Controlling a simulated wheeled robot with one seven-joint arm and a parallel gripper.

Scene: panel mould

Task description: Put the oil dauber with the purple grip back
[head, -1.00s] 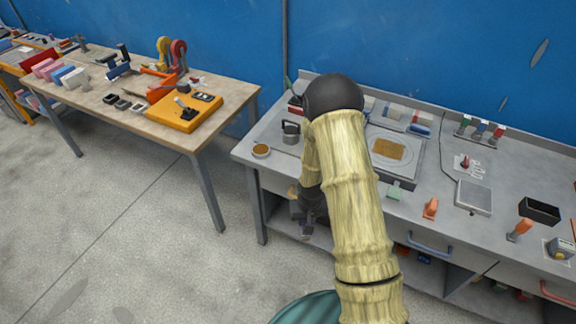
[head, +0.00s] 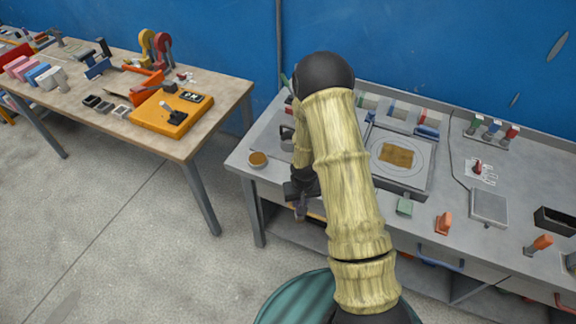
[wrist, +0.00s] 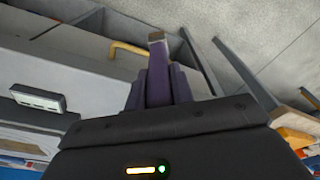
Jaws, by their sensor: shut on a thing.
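My gripper (head: 300,205) hangs beside the front left part of the grey bench, partly hidden by my arm in the head view. In the wrist view my gripper (wrist: 157,90) is shut on a slim upright piece with a dull purple body and a brownish end, the purple-grip oil dauber (wrist: 157,72). The dauber is too small and dark in the head view to make out well. No empty holder for it can be told apart in these views.
A wooden table (head: 180,145) stands left.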

